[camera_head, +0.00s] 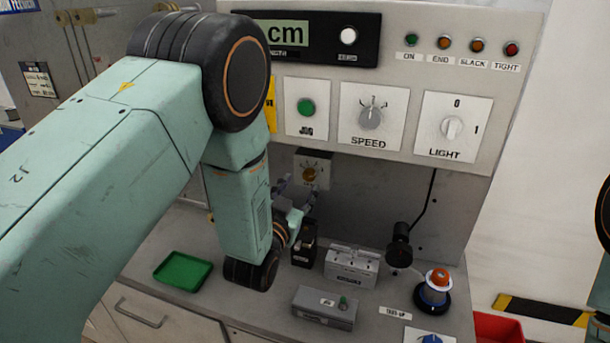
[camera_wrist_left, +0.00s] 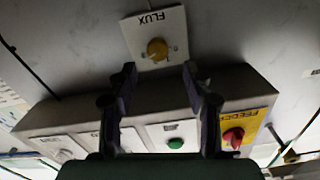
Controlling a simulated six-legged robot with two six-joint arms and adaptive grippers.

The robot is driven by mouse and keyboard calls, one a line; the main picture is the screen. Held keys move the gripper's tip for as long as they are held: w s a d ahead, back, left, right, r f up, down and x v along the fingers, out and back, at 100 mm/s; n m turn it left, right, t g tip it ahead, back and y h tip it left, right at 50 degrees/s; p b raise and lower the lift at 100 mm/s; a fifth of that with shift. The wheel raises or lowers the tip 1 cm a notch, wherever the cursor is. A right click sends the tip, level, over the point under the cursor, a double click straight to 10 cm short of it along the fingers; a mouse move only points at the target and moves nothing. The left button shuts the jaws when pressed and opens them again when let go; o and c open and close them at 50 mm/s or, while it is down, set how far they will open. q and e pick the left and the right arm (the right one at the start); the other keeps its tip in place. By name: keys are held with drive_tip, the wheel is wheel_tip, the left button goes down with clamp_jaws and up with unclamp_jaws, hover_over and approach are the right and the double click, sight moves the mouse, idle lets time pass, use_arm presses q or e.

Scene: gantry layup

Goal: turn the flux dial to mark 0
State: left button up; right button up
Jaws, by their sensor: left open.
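The flux dial (camera_wrist_left: 157,48) is a round yellow knob on a white plate labelled FLUX (camera_wrist_left: 153,20), upside down in the left wrist view. In the head view the dial (camera_head: 309,174) sits on a small plate on the grey wall below the panel. My left gripper (camera_wrist_left: 158,72) is open, with its two dark fingers apart below the dial in the wrist view. The fingers do not appear to touch it. In the head view my left gripper (camera_head: 296,196) is just below the dial, partly hidden by its wrist. The dial's mark is too small to read.
The upper panel carries a speed knob (camera_head: 371,116), a light switch (camera_head: 452,127) and a green button (camera_head: 306,107). On the bench are a green tray (camera_head: 183,271), a grey box (camera_head: 325,307), a grey block (camera_head: 352,266) and an orange-topped item (camera_head: 438,280).

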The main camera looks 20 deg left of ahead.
sight(308, 176)
use_arm(q)
drive_tip(key=w, duration=0.5)
drive_tip(key=shift+d+f, duration=0.2)
drive_tip(key=shift+f, duration=0.15)
drive_tip(key=shift+w+d+r, duration=0.1)
drive_tip(key=shift+w, duration=0.25)
drive_tip(key=shift+s+a+r, duration=0.2)
drive_tip(key=shift+s, duration=0.1)
drive_tip(key=shift+w+d+f, duration=0.1)
drive_tip(key=shift+w+f, duration=0.2)
drive_tip(key=shift+w, duration=0.2)
drive_tip(key=c, duration=0.3)
drive_tip(key=shift+c, duration=0.8)
drive_tip(key=shift+s+r, duration=0.15)
drive_tip(key=shift+s, duration=0.1)
drive_tip(key=shift+c, duration=1.4)
clamp_jaws()
